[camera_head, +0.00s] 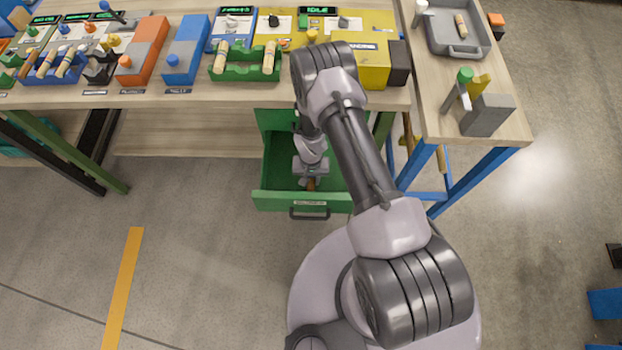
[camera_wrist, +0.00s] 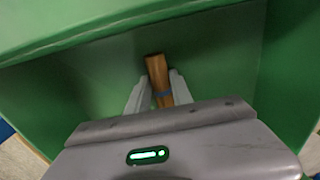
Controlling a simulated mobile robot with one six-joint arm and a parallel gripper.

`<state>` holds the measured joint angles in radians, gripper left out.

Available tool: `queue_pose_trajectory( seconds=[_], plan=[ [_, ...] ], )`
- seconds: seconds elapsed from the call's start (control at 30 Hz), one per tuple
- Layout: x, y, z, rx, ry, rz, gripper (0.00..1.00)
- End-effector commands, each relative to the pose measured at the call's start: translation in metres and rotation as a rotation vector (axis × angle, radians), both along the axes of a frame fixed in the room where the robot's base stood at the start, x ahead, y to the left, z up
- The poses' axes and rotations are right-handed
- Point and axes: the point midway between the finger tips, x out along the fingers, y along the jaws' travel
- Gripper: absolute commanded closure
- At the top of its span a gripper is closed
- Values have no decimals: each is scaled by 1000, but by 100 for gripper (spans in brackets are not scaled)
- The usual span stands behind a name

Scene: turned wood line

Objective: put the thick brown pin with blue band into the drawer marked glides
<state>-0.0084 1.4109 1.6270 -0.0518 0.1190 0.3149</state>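The thick brown pin (camera_wrist: 156,66) with a blue band (camera_wrist: 163,94) is between the fingertips of my gripper (camera_wrist: 159,80) in the wrist view. Both fingers look close against its sides, so the gripper appears shut on it. In the head view my gripper (camera_head: 311,178) points down inside an open green drawer (camera_head: 275,201), and the pin's brown end (camera_head: 311,185) shows just below the fingers. The drawer's front has a label too small to read. Around the pin, the visible drawer floor is bare. I cannot tell whether the pin touches the floor.
The workbench (camera_head: 205,94) above the drawer carries coloured stations, including a green rack (camera_head: 232,74) with pale pins. A side table at right holds a grey tray (camera_head: 447,42) and a grey block (camera_head: 487,115). Drawer walls stand close around my gripper. The floor at left is clear.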

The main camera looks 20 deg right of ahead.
Motion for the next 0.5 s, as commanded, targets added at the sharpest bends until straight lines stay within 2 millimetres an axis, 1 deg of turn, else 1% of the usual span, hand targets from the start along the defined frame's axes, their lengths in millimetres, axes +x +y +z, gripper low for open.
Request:
queue_pose_trajectory(
  seconds=[0.03,0.07,0.1,0.37,0.47,0.5],
  plan=[
    [0,0,0,0,0,0,62],
    [0,0,0,0,0,0,56],
    [0,0,0,0,0,0,54],
    [0,0,2,0,0,0,54],
    [1,0,13,1,-1,0,54],
    [2,0,23,0,-2,0,54]
  ],
)
